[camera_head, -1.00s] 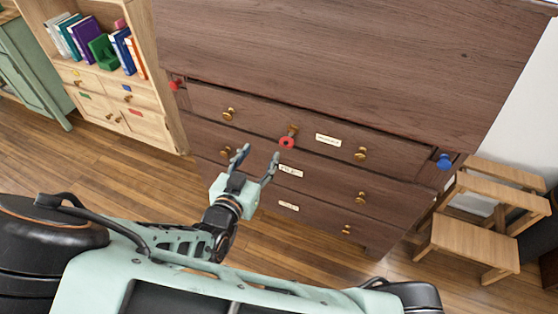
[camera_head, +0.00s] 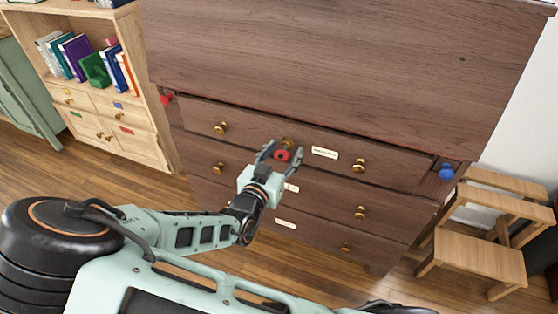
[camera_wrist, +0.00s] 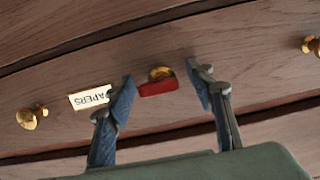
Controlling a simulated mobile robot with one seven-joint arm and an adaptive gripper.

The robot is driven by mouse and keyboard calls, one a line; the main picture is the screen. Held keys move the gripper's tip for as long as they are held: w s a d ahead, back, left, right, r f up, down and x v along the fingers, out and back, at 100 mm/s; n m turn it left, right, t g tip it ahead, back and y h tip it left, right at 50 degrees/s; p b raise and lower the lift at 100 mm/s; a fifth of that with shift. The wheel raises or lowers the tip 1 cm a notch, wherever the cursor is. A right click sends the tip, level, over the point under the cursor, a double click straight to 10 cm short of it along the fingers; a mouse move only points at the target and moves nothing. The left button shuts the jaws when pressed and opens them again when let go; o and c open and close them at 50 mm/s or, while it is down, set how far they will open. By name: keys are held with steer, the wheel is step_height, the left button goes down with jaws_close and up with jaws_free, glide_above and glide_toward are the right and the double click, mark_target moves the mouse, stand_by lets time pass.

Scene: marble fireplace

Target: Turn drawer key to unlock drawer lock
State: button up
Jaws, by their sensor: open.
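The drawer key has a red head (camera_head: 282,155) and sits in the brass lock (camera_head: 288,143) at the middle of the top drawer (camera_head: 240,134) of a dark wooden dresser. In the wrist view the red key head (camera_wrist: 158,88) lies between my two fingers, with the brass lock plate (camera_wrist: 160,73) just behind it. My gripper (camera_head: 281,148) is open, with one finger on each side of the key and a gap to each. It also shows in the wrist view (camera_wrist: 162,94). The drawer is closed.
A label reading PAPERS (camera_wrist: 90,97) is beside the lock. Brass knobs (camera_head: 220,128) flank it on the drawer front. A red knob (camera_head: 166,99) and a blue knob (camera_head: 446,171) are at the dresser's sides. A wooden step stool (camera_head: 470,262) stands right, a bookshelf (camera_head: 140,148) left.

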steer(key=shift+w, duration=0.1)
steer(key=shift+c, duration=0.6)
steer(key=c, duration=1.1)
steer(key=shift+r+p, duration=0.15)
steer(key=shift+p, duration=0.2)
steer(key=shift+n, duration=0.4)
steer(key=shift+d+n+h+p, duration=0.1)
steer(key=shift+n+h+p, duration=0.3)
steer(key=shift+n+p, duration=0.9)
steer(key=shift+d+n+p, duration=0.1)
steer(key=shift+n+p, duration=0.8)
steer(key=shift+p, duration=0.1)
